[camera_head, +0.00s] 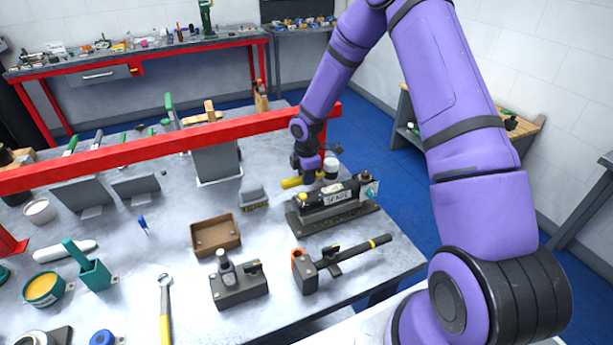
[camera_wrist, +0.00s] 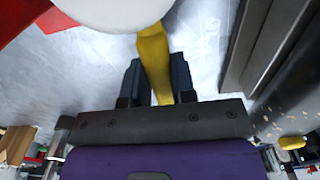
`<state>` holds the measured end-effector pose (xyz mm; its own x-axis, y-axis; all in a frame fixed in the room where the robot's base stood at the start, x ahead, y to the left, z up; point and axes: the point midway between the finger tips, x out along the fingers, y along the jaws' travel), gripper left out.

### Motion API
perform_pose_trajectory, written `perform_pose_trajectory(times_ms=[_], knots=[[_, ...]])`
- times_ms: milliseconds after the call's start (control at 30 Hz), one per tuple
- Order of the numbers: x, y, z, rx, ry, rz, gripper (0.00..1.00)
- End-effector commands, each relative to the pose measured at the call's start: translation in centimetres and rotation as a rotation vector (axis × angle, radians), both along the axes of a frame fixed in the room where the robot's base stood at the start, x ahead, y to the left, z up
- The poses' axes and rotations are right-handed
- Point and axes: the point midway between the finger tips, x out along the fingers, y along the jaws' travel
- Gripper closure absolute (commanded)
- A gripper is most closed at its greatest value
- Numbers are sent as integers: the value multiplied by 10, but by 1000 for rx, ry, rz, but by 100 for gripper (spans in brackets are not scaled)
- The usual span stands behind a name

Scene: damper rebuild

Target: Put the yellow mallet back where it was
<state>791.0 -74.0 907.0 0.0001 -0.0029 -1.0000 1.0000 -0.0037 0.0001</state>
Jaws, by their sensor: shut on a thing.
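The yellow mallet (camera_head: 292,183) is in my gripper (camera_head: 311,176), at the far right of the workbench behind the black damper on its base (camera_head: 335,198). In the wrist view the mallet's yellow handle (camera_wrist: 153,62) runs between the two dark fingers of my gripper (camera_wrist: 158,88). A large pale round part (camera_wrist: 112,10), seemingly the mallet's head, fills the top of that view. The handle looks roughly level in the head view. I cannot tell whether the mallet touches the bench.
A red beam (camera_head: 150,150) crosses above the bench, close to my arm. A brush (camera_head: 253,194), a brown tray (camera_head: 216,236), a dark block fixture (camera_head: 238,285) and a clamp-like tool (camera_head: 340,262) stand nearby. Bare metal bench top (camera_head: 275,225) shows between them.

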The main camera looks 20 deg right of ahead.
Motion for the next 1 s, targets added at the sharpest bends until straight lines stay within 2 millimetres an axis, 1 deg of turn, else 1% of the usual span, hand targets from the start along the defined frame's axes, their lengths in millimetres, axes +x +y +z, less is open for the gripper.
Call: perform_pose_trajectory(times_ms=[100,133,233,500,633,767,1000], knots=[[0,0,-2,0,0,0,100],[0,0,-3,0,1,0,73],[0,0,-3,0,0,0,50],[0,0,-2,0,0,0,50],[0,0,5,1,-1,-1,50],[1,0,24,0,-3,-1,50],[1,0,73,-1,-3,-1,50]])
